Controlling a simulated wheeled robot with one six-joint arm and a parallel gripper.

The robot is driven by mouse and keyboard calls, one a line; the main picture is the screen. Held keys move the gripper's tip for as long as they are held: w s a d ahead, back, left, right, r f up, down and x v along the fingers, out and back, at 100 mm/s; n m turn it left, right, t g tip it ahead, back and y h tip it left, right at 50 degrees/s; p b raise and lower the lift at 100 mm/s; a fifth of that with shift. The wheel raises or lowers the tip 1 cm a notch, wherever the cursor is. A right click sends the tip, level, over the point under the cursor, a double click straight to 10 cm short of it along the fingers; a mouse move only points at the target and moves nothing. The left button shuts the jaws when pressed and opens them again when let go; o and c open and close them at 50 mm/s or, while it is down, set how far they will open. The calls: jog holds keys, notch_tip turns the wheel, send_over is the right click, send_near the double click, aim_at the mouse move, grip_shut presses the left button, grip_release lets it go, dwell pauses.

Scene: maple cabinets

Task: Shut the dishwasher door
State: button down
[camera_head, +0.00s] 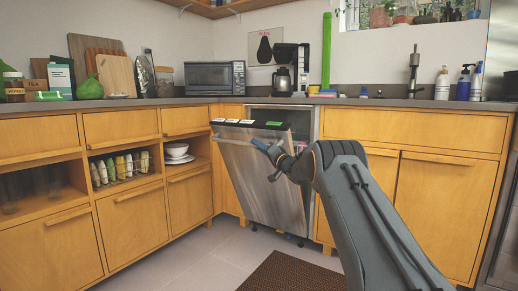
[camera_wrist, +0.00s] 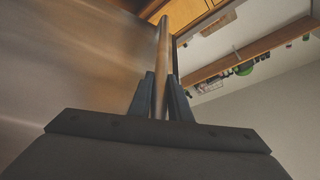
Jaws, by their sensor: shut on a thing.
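The dishwasher door (camera_head: 262,182) is a steel panel. It stands partly open, its top edge tilted out from the cabinet front. A bar handle (camera_head: 232,140) runs along its upper part, and the dark top edge carries white and green labels. My gripper (camera_head: 262,146) is at the right part of the handle. In the wrist view my gripper (camera_wrist: 162,98) has its two dark fingers on either side of the handle bar (camera_wrist: 164,52) and is shut on it. The steel door face (camera_wrist: 75,70) fills the left of that view. The dishwasher's inside is mostly hidden behind the door.
Maple cabinets (camera_head: 130,210) stand to the left and more cabinets (camera_head: 440,205) to the right. A dark mat (camera_head: 290,275) lies on the floor in front. The tiled floor (camera_head: 205,262) to the left is clear. A coffee maker (camera_head: 291,70) stands on the counter above.

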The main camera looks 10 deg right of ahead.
jog(key=c, duration=1.6)
grip_release()
jog(key=shift+c, duration=0.2)
jog(key=p+v, duration=0.3)
jog(key=v, duration=0.4)
jog(key=shift+s+p, duration=0.3)
jog(key=shift+s, duration=0.05)
